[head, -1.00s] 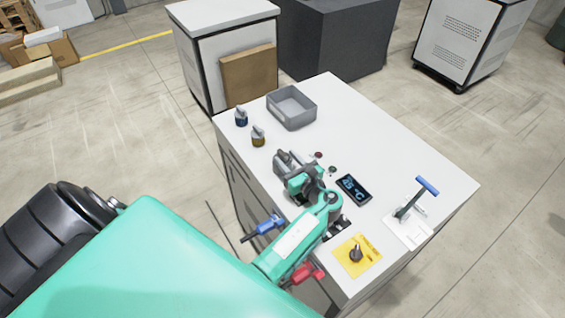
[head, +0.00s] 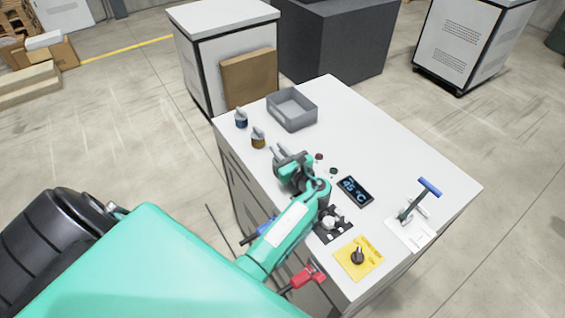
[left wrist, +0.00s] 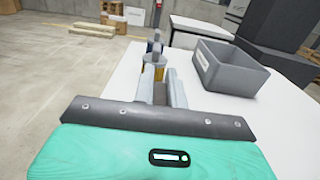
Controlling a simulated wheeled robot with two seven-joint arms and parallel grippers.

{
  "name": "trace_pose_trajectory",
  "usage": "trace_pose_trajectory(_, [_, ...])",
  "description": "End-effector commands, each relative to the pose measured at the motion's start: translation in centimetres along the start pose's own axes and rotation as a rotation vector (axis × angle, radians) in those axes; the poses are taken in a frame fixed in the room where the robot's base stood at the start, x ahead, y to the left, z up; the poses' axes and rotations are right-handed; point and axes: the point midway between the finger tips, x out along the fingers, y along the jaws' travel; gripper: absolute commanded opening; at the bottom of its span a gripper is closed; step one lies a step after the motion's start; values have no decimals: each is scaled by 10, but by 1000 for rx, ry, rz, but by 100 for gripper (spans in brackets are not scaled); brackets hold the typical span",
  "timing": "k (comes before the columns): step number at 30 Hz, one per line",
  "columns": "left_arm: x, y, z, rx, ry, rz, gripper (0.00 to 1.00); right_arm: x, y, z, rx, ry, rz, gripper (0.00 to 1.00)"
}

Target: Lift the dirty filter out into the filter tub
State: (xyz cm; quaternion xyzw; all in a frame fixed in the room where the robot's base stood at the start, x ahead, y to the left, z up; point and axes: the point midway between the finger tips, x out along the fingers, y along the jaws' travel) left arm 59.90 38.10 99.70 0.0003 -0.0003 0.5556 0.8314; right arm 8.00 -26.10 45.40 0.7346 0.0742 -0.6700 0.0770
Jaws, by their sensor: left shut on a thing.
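The filter tub (head: 306,119) is an open grey box at the far left part of the white worktop. It also shows right of my fingers in the left wrist view (left wrist: 238,76). My left gripper (head: 279,152) is over the worktop, short of the tub, with its fingers pointing towards the amber-bodied part. In the left wrist view its fingers (left wrist: 161,92) are shut on a small grey-brown thing, apparently the dirty filter (left wrist: 160,93), mostly hidden by the gripper. The head view does not show it clearly. My right gripper is not in view.
An amber-bodied part (head: 258,138) and a blue-bodied part (head: 241,118) stand near the left edge. A black plate with a pale round fitting (head: 330,223), a temperature display (head: 355,190), a yellow switch plate (head: 358,258) and a blue-handled lever (head: 428,187) are nearer. The right rear worktop is clear.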

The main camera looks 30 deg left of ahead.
Motion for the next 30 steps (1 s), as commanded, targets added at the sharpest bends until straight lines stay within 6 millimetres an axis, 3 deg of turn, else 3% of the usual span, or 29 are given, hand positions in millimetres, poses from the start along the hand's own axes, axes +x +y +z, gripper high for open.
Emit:
trace_pose_trajectory(8, [0, 0, 2, 0, 0, 1, 0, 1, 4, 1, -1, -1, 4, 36])
trace_pose_trajectory(14, [0, 0, 21, -5, -1, 1, 0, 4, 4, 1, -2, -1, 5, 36])
trace_pose_trajectory(20, [0, 0, 57, -8, -1, 1, 0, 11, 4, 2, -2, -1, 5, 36])
trace_pose_trajectory(30, [0, 0, 150, -9, -1, 0, 0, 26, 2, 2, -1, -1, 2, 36])
